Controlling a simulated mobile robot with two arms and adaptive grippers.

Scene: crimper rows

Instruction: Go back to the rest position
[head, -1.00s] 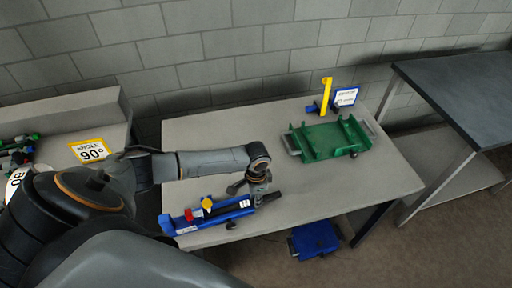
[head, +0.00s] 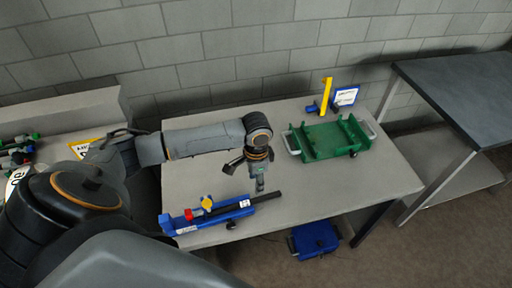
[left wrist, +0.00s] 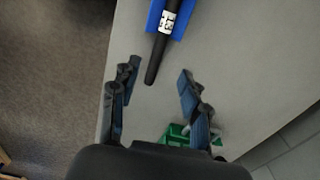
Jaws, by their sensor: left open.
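My left gripper (head: 248,178) is over the grey table (head: 330,190), above and behind the black handle (head: 266,197) of a blue tool holder (head: 205,217). My right gripper is not in either view.
A green tray (head: 322,142) stands at the table's back right, with a yellow upright (head: 326,96) and a blue-framed sign (head: 345,97) behind it. A dark table (head: 465,85) stands right. A blue box (head: 315,238) is on the floor. A block wall closes the back.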

